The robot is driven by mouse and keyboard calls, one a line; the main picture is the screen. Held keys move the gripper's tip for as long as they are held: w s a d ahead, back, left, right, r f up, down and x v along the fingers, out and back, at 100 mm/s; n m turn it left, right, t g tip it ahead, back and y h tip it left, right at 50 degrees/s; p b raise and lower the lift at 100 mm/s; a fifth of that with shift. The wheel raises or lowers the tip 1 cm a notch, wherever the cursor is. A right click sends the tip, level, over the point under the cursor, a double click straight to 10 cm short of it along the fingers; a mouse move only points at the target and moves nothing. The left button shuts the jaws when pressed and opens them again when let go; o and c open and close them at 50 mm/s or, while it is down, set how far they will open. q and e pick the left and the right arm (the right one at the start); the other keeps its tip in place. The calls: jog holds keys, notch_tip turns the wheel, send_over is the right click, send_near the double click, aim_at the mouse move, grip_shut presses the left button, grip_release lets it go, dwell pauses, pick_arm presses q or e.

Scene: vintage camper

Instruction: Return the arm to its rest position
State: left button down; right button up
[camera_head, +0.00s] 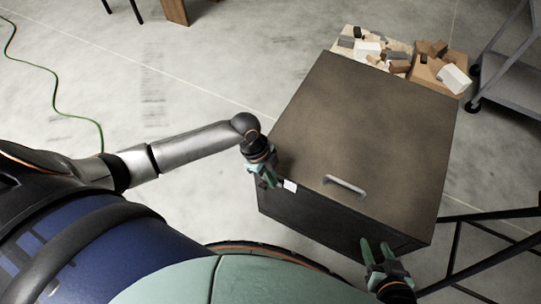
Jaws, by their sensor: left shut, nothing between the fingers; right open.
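My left arm reaches in from the left, and my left gripper (266,180) is at the left side of a dark brown box-shaped cabinet (370,110). Its green fingers point down, shut and empty, near a small white tag (290,186) on the cabinet's edge. I cannot tell whether the fingers touch the cabinet. My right gripper (376,250) is at the bottom, in front of the cabinet's dark front face, with its green fingers apart and nothing between them. Most of my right arm is out of view.
A metal handle (345,186) is on the cabinet's top near the front edge. Open boxes with blocks (430,72) stand behind it. A grey wheeled cart (515,75) is at the right, above a black metal frame (490,215). A green cable (55,90) lies on otherwise clear floor at left.

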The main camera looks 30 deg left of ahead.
pick_arm(q)
jog(key=shift+a+r, duration=0.2)
jog(key=shift+r, duration=0.45)
pick_arm(e)
jog(key=shift+w+r, duration=0.1)
jog(key=shift+r, duration=0.15)
pick_arm(q)
jog(key=s+d+n+t+h, duration=0.2)
jog(key=s+d+n+t, duration=0.15)
jog(key=d+n, duration=0.3)
jog(key=s+a+r+n+t+y+p, duration=0.1)
jog(key=s+a+r+n+t+p, duration=0.1)
jog(key=r+n+p, duration=0.3)
jog(key=s+a+r+n+t+y+p, duration=0.2)
jog(key=a+r+n+t+p, duration=0.2)
jog(key=r+p, duration=0.7)
jog(key=a+p, duration=0.1)
jog(key=p, duration=0.1)
jog(key=shift+s+r+n+p, duration=0.2)
jog(key=shift+r+n+p, duration=0.1)
jog(key=shift+r+n, duration=0.1)
pick_arm(e)
notch_tip(320, 180, up, 14)
jog(key=s+d, duration=0.1)
jog(key=d, duration=0.1)
jog(key=shift+s+d+f+m+h, duration=0.2)
jog(key=shift+d+m+h, duration=0.1)
jog(key=shift+h, duration=0.1)
